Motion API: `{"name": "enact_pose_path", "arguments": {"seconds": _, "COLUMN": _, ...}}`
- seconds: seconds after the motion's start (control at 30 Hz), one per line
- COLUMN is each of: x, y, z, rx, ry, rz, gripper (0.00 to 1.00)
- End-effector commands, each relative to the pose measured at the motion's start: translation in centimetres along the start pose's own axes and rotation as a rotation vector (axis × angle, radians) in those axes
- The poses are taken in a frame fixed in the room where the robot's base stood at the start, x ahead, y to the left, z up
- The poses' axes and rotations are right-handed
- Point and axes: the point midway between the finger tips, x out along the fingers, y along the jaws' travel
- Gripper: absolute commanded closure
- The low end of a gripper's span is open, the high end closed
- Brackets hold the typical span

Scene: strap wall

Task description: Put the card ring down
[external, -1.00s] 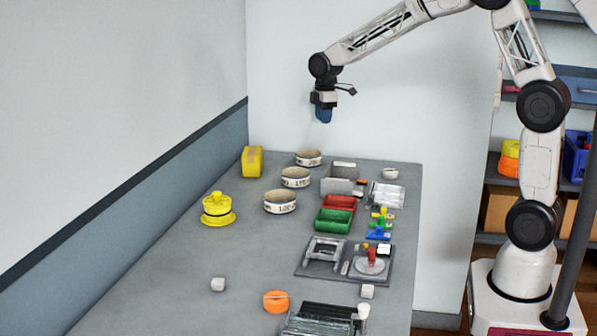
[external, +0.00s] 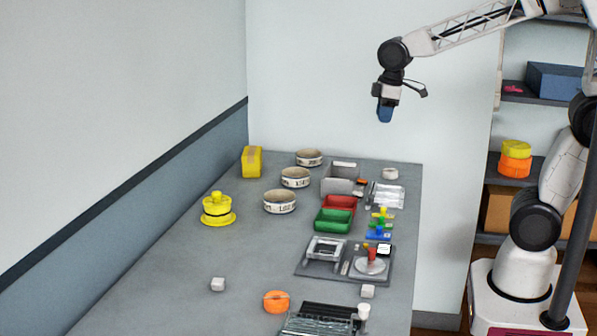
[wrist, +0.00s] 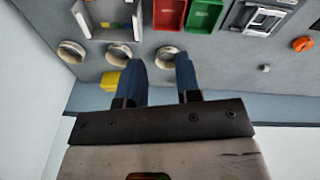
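Three cream rings with dark printed marks stand on the grey table: a near ring (external: 280,202), a middle ring (external: 295,178) and a far ring (external: 309,158). I cannot tell which of them the task names. In the wrist view they line up beyond my fingers: one at the left (wrist: 71,52), one in the middle (wrist: 118,52) and one partly behind the fingertips (wrist: 167,56). My gripper (external: 385,115) is high above the far right of the table, pointing down. Its blue fingers (wrist: 161,70) are apart, with nothing held between them.
Grey (external: 343,179), red (external: 340,204) and green (external: 333,220) bins stand right of the rings. The table's left middle (external: 190,265) is mostly clear.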

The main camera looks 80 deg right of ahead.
Motion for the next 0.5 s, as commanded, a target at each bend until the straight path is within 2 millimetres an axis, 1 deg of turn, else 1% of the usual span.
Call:
{"name": "enact_pose_path", "arguments": {"seconds": 0.03, "x": -0.3, "y": -1.2, "z": 1.2, "rx": 0.015, "ry": 0.008, "rz": 0.001, "gripper": 0.69}}
{"name": "enact_pose_path", "arguments": {"seconds": 0.2, "x": -0.8, "y": -4.7, "z": 4.9, "rx": 0.082, "ry": 0.029, "rz": 0.002, "gripper": 0.69}}
{"name": "enact_pose_path", "arguments": {"seconds": 0.4, "x": -0.7, "y": -8.3, "z": 9.5, "rx": 0.160, "ry": 0.053, "rz": -0.002, "gripper": 0.69}}
{"name": "enact_pose_path", "arguments": {"seconds": 0.5, "x": -0.5, "y": -9.8, "z": 11.6, "rx": 0.196, "ry": 0.064, "rz": -0.005, "gripper": 0.69}}
